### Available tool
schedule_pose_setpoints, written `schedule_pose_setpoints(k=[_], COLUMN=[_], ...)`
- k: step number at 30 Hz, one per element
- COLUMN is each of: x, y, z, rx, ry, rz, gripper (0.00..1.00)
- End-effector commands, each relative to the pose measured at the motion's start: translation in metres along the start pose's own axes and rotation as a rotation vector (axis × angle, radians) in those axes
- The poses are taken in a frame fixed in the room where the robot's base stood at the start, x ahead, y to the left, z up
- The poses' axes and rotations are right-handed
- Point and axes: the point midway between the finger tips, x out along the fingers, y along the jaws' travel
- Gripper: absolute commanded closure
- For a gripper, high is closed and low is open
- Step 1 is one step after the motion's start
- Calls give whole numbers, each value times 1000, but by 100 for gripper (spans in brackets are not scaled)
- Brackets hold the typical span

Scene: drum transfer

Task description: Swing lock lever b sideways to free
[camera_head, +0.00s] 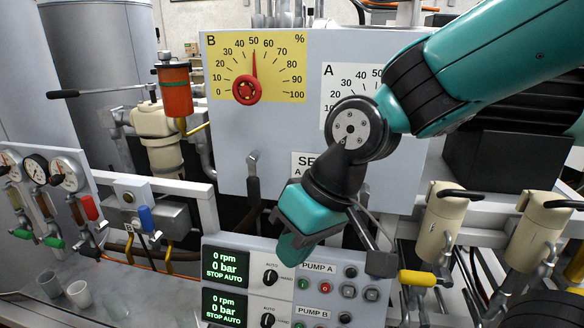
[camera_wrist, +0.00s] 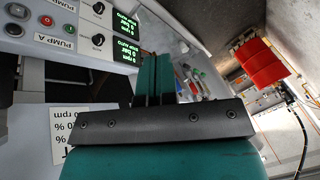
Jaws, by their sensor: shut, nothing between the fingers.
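A dark upright lever (camera_head: 253,185) with a grey upper end hangs on the front of the grey cabinet below dial B (camera_head: 255,68). It looks like lock lever b, but I see no label on it. My gripper (camera_head: 290,250) is to the right of this lever and lower, apart from it in the picture. It points down in front of the pump control panel. In the wrist view, its two teal fingers (camera_wrist: 153,75) lie close together and hold nothing. The area below dial A is partly hidden by my arm, so a second lever there cannot be made out.
The pump control panel (camera_head: 237,290) with green displays stands below the gripper. A yellow handle (camera_head: 417,278) and beige cylinders (camera_head: 440,220) are to the right. Left are gauges (camera_head: 68,172), a blue-handled valve (camera_head: 147,220) and a red cylinder (camera_head: 176,90).

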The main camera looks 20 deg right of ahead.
Motion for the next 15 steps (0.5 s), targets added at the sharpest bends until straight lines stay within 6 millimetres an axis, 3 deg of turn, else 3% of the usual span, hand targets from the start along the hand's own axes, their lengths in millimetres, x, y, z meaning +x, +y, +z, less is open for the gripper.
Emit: schedule_pose_setpoints(k=[1,6,10,15], x=[-22,-35,-39,-35], y=[7,61,100,124], z=[-32,-109,-141,-156], rx=[90,364,498,569], ry=[43,237,349,418], rz=[13,67,100,119], gripper=[100,100,100,100])
